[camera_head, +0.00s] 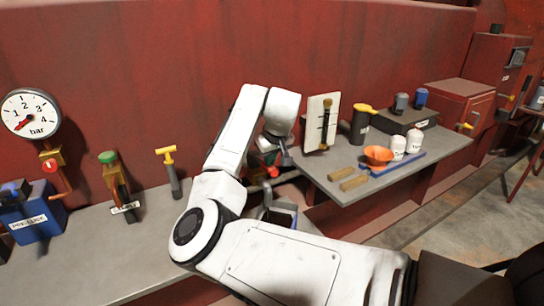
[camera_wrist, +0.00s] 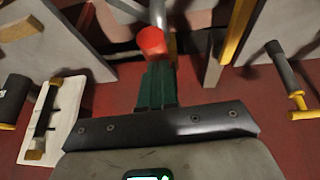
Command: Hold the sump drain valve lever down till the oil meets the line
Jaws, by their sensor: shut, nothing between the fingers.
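A red knob (camera_wrist: 152,42), seemingly the end of the drain valve lever, shows in the wrist view on a grey rod, just beyond the fingertips. The same red part (camera_head: 272,171) is small in the head view. My gripper (camera_wrist: 156,66) is shut and empty, its dark green fingers pointing at the knob; I cannot tell whether they touch. In the head view the gripper (camera_head: 266,160) is partly hidden behind my arm. A white board (camera_head: 313,137) with an upright dark tube and brass ends stands on the right bench. No oil line is clear to me.
A grey open container (camera_head: 283,214) sits below the red part, partly hidden by my arm. The right bench (camera_head: 440,146) holds an orange funnel (camera_head: 378,155), white bottles and a yellow-topped cylinder (camera_head: 360,124). At left are a pressure gauge (camera_head: 31,113) and a yellow T-handle (camera_head: 169,154).

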